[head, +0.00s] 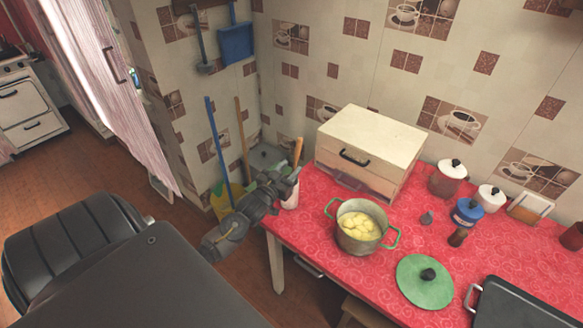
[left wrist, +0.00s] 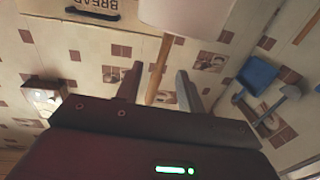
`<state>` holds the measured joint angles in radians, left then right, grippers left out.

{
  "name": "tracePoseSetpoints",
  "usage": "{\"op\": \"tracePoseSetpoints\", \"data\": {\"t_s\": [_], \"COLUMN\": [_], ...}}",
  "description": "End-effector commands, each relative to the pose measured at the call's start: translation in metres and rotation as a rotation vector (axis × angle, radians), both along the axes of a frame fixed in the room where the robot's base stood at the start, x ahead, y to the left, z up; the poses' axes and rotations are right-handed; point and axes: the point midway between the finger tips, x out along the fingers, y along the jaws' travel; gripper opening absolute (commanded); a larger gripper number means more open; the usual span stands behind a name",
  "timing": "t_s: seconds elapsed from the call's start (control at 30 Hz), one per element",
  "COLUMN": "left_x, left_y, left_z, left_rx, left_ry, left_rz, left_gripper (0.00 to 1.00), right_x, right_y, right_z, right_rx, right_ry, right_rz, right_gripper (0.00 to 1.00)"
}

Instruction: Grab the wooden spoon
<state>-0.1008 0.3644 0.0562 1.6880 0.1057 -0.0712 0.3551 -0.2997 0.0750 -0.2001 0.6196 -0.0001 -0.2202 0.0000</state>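The wooden spoon (head: 298,151) stands upright in a pale utensil holder (head: 291,196) at the left end of the red counter, its upper part showing above my left gripper (head: 281,181). In the left wrist view, its wooden handle (left wrist: 157,72) sticks out of the white holder (left wrist: 185,15) and lies between the fingers of my left gripper (left wrist: 160,76). The fingers are apart, with a gap visible on both sides of the handle. My gripper hides part of the holder in the head view. My right gripper is not in view.
A wooden bread box (head: 365,150) stands right of the holder. A pot of yellow food (head: 359,225), a green lid (head: 424,280) and several canisters share the red counter (head: 315,262). Broom handles (head: 218,140) lean in the corner behind the gripper.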

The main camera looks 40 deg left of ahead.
Motion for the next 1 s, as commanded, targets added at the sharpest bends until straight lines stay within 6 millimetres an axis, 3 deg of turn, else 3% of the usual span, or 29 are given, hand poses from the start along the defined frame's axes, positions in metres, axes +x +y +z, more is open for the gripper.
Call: {"op": "tracePoseSetpoints", "data": {"t_s": [0.1,0.2,0.53,0.83,1.0], "left_x": [0.020,0.032,0.039,0.039,0.039], "left_y": [0.002,0.004,0.004,0.004,0.004], "left_z": [0.009,0.005,0.003,0.003,0.003], "left_rx": [0.000,-0.001,-0.001,-0.001,-0.001], "left_ry": [-0.002,0.000,0.000,0.000,0.000], "left_rz": [0.001,0.001,-0.001,0.000,0.000], "left_gripper": [0.38,0.38,0.38,0.00,0.00], "right_x": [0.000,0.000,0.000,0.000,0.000], "right_y": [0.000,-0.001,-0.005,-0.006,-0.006], "right_z": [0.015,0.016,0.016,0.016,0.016], "right_rx": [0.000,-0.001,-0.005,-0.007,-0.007], "right_ry": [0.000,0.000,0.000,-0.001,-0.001], "right_rz": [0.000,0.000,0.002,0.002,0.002], "right_gripper": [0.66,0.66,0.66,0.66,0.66]}}
